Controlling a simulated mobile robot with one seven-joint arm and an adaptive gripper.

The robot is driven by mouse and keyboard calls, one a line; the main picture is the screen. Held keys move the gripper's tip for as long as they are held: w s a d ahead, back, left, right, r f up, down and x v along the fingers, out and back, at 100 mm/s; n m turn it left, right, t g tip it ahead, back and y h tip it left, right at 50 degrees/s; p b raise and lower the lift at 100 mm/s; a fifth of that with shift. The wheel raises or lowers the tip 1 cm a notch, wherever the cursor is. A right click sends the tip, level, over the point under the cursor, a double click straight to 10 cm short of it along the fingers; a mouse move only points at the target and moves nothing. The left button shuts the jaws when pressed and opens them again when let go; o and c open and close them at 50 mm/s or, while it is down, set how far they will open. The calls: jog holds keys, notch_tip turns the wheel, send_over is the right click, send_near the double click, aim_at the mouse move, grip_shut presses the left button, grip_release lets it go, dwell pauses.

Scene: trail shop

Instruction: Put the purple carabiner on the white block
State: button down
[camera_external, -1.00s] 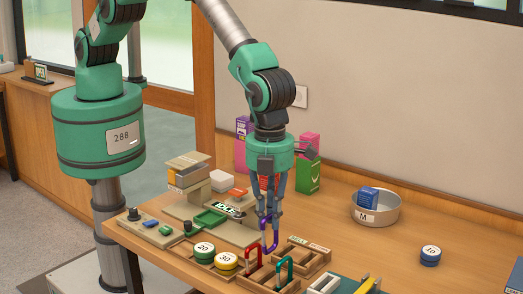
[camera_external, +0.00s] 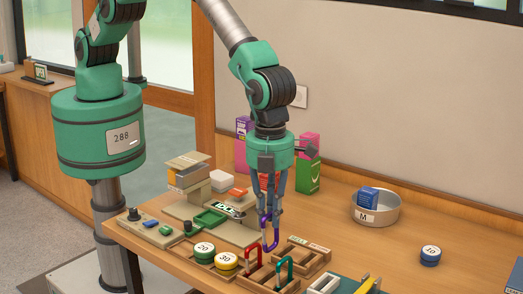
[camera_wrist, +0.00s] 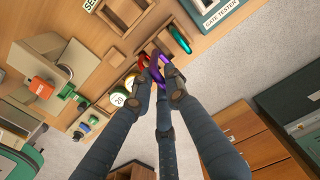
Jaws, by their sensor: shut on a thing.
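The purple carabiner (camera_external: 267,240) hangs below my gripper (camera_external: 268,214) in the external view, beside the wooden rack. My gripper points down and is shut on its upper part. In the wrist view the purple carabiner (camera_wrist: 155,60) shows between the fingertips (camera_wrist: 162,85), close to the red carabiner. A white block (camera_external: 221,181) sits on the table to the left and behind my gripper, near the beige scale-like stand. I cannot make out the white block in the wrist view.
The wooden rack (camera_external: 262,275) holds a red carabiner (camera_external: 254,259) and a teal one (camera_external: 284,272). Round weights (camera_external: 226,262) stand left of it. An orange block (camera_external: 238,192) lies near the white block. A round tin (camera_external: 376,216) stands right; table between is clear.

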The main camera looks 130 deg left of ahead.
jog(key=s+a+r+b, duration=0.2)
jog(key=s+a, duration=2.1)
jog(key=s, duration=0.3)
jog(key=s+a+f, duration=0.1)
jog(key=s+a, duration=0.1)
jog(key=s, duration=1.5)
jog(key=s+a+f+b, duration=0.1)
jog(key=s+a, duration=0.1)
jog(key=s, duration=1.5)
jog(key=shift+s+f, duration=0.15)
jog(key=shift+f, duration=0.15)
jog(key=w+a, duration=0.2)
jog(key=w, duration=0.5)
jog(key=w+a+f, duration=0.1)
jog(key=w+a, duration=0.2)
jog(key=w, duration=0.5)
jog(key=shift+a+f, duration=0.2)
jog(key=shift+f, duration=0.05)
